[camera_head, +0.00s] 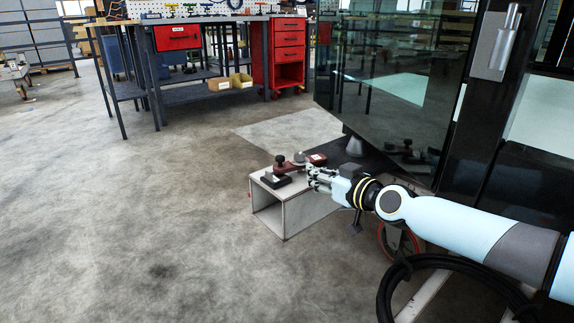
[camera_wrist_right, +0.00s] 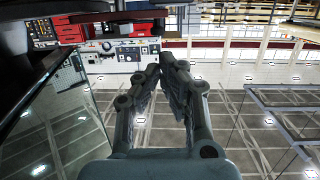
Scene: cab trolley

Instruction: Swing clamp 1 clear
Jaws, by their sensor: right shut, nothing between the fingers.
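A clamp (camera_head: 297,163) with a dark red arm and a black knob sits on the top of a grey box-shaped beam end, close to the dark cab. A small label shows on the arm's right end. My right gripper (camera_head: 311,178) is at the clamp's right end, just in front of the arm. I cannot tell whether it touches the clamp. In the right wrist view its fingers (camera_wrist_right: 166,62) are close together with nothing between them. The clamp is not recognisable in that view. My left gripper is not in view.
The grey hollow beam (camera_head: 297,210) juts out over the floor. The dark glass cab (camera_head: 390,90) stands behind it at the right. A black hose (camera_head: 390,285) loops near the front right. A workbench (camera_head: 210,95) stands at the back. The floor at left is free.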

